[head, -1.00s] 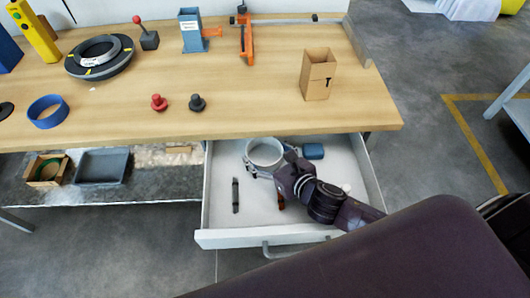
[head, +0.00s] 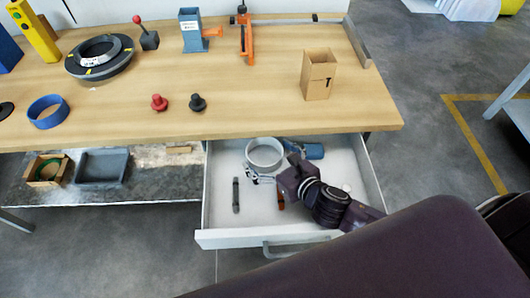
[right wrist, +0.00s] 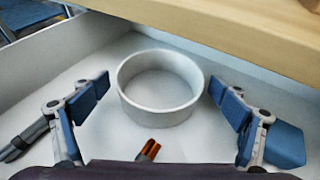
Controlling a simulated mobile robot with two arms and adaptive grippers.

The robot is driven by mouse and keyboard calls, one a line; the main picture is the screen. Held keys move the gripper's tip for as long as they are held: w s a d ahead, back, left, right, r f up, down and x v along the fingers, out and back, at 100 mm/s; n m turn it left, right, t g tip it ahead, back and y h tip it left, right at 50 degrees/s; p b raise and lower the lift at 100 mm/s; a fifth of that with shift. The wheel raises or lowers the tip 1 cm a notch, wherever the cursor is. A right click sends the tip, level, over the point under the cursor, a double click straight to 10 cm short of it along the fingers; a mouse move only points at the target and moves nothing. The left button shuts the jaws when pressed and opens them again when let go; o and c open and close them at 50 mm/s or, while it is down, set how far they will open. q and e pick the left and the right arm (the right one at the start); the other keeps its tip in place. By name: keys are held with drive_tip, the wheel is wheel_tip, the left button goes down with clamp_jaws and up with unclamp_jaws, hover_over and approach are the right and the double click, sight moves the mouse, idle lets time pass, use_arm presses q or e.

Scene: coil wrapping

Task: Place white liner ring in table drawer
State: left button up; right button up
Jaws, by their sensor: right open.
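The white liner ring (head: 264,165) sits flat on the floor of the open drawer (head: 222,216), near its back wall. In the right wrist view the ring (right wrist: 160,116) stands between the two spread fingers, with a gap on each side. My right gripper (head: 268,172) is open, low in the drawer and just in front of the ring, holding nothing. My left gripper is not in view.
The drawer also holds a dark slim tool (head: 236,195), a reddish-brown item (head: 281,201) and a blue object (head: 315,151). The tabletop (head: 250,105) overhangs the drawer's back. A cardboard box (head: 318,80) stands on the table's right.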

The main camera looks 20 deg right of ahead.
drive_tip(key=shift+v, duration=3.05)
